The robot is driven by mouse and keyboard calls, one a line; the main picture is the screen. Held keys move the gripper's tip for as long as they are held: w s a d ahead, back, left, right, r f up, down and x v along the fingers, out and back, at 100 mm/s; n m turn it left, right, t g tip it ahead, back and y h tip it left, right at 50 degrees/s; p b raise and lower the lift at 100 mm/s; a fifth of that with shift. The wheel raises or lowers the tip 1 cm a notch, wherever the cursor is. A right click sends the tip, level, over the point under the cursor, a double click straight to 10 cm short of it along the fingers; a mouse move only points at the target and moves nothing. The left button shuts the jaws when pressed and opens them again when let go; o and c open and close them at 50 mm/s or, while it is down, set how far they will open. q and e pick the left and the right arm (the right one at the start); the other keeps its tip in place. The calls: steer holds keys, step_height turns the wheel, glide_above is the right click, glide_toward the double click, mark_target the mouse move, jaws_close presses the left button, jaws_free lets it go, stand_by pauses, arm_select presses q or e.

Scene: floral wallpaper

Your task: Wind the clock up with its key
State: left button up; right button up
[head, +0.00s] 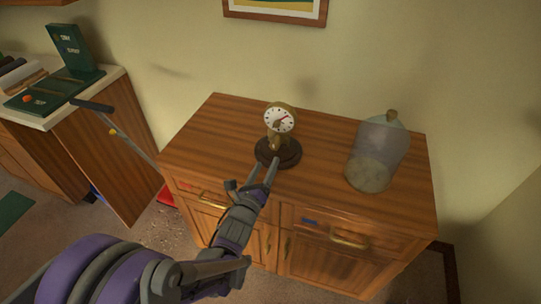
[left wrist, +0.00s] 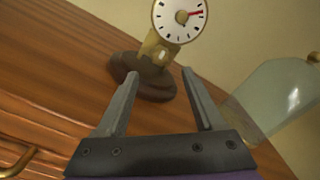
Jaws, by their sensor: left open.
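The clock (head: 279,120) has a round white dial with a red hand and a brass body. It stands upright on a dark round base (head: 291,155) on the wooden cabinet (head: 225,130). It also shows in the left wrist view (left wrist: 178,20), its top cut off. A small pale-centred brass part (left wrist: 161,54) sits below the dial; I cannot tell whether it is the key. My left gripper (head: 271,161) is open and empty in front of the base. In the left wrist view its fingertips (left wrist: 160,73) point at the brass body, with a gap between. My right gripper is not in view.
A glass jar (head: 378,155) with a stopper stands right of the clock on the cabinet. Drawer handles (head: 349,241) stick out at the cabinet's front. A counter with a green box (head: 54,92) is at the left. The cabinet top around the clock is clear.

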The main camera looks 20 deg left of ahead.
arm_select(q)
steer(key=shift+s, duration=1.4)
steer(key=s+r+n+g+p, duration=0.2)
steer(key=s+n+g+p, duration=0.4)
steer(key=s+n, duration=0.5)
steer(key=s+r+n+g+p, duration=0.3)
steer(key=s+n+g+p, duration=0.2)
steer(key=s+n, duration=0.7)
steer(key=n+g, duration=0.1)
steer(key=n, duration=0.5)
steer(key=shift+s+r+g+y+p, duration=0.25)
steer(key=shift+s+g+y+p, duration=0.05)
steer(key=shift+p, duration=0.05)
steer(key=shift+a, duration=0.1)
steer(key=shift+c, duration=0.2)
